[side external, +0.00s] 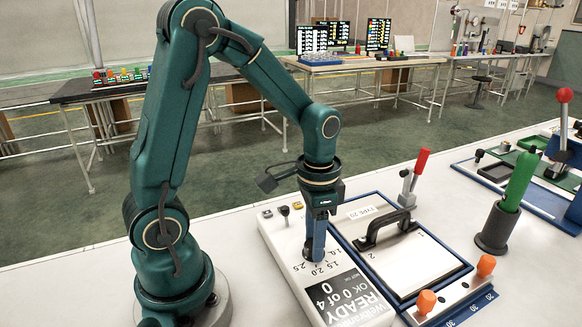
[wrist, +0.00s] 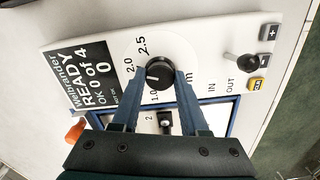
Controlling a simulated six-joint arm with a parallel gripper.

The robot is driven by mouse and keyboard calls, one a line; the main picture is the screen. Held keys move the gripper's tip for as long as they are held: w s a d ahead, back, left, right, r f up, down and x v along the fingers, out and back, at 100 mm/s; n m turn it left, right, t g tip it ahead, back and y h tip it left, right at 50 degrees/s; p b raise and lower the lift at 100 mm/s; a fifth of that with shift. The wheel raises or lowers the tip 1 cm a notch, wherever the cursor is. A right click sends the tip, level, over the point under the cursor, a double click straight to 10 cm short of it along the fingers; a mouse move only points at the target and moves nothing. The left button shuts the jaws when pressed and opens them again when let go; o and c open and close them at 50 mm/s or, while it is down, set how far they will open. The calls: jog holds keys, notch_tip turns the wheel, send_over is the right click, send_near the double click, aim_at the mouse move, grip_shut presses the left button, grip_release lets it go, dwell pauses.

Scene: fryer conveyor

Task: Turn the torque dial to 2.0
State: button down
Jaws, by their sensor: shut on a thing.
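The torque dial (wrist: 160,73) is a round black knob with a small pale mark, on a white panel with printed numbers around it, among them 1.0, 2.0 and 2.5. The mark appears to lie on the knob's left side in the wrist view; its exact setting is too small to read. My gripper (wrist: 158,84) is shut on the dial, one blue finger on each side. In the side external view my gripper (side external: 320,256) points straight down at the panel (side external: 279,238), and its fingers hide the dial. The panel's display (side external: 341,297) reads READY, OK 0 of 4.
A toggle switch (wrist: 239,63) and small buttons (wrist: 257,84) sit on the panel. Beside it is a blue-framed plate with a black handle (side external: 385,229), a red-handled clamp (side external: 414,177) and orange knobs (side external: 426,301). A green-handled tool (side external: 520,180) stands in a dark holder.

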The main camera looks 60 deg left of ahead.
jog(key=shift+c, duration=2.1)
grip_release()
jog(key=shift+r, duration=2.6)
jog(key=shift+r, duration=0.15)
jog(key=s+d+r+n+t, duration=0.2)
jog(key=s+d+r+t, duration=0.2)
jog(key=s, duration=0.3)
jog(key=shift+s+r+n+t, duration=0.2)
jog(key=shift+r+n+t, duration=0.1)
jog(key=shift+r+t, duration=0.5)
